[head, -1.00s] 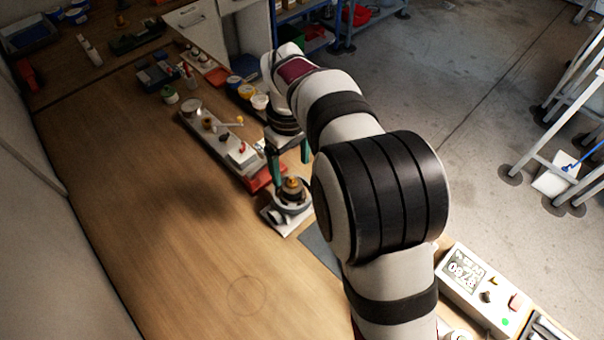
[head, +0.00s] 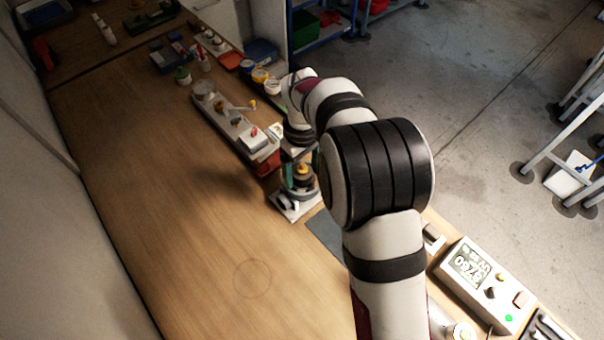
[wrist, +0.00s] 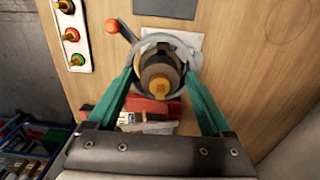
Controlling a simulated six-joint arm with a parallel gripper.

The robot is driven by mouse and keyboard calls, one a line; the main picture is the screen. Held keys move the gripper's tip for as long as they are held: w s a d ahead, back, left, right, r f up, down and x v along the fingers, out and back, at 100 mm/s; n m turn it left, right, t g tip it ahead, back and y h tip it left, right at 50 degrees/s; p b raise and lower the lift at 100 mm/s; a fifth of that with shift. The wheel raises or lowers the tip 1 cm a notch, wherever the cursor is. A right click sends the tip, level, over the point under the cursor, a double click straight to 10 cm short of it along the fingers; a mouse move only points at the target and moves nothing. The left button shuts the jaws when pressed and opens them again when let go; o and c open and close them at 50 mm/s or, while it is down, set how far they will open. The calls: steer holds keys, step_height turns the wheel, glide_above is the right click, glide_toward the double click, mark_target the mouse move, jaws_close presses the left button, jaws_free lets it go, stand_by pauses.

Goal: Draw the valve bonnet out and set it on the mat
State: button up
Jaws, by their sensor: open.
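The valve bonnet (head: 302,178) is a dark round piece with a brass-orange top, seated upright in a grey valve body (head: 286,204) on a white base plate. In the wrist view the bonnet (wrist: 160,72) lies in the middle, inside the body's grey ring. My gripper (head: 300,182) is open, with its green fingers pointing down around the bonnet. In the wrist view a finger of my gripper (wrist: 157,78) stands on each side; contact cannot be told. The grey mat (head: 326,232) lies just nearer than the valve, partly hidden by my arm.
A long white board (head: 225,118) with several fittings and a red block (head: 266,165) stands beyond the valve. A meter box (head: 482,283) is at the lower right. A lever with an orange ball (wrist: 112,26) shows near the valve. The table at left is clear.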

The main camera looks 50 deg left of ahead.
mark_target(302, 164)
steer(key=c, duration=1.2)
steer(key=shift+r, duration=2)
steer(key=shift+c, duration=0.2)
steer(key=shift+r, duration=0.1)
steer(key=shift+r, duration=0.9)
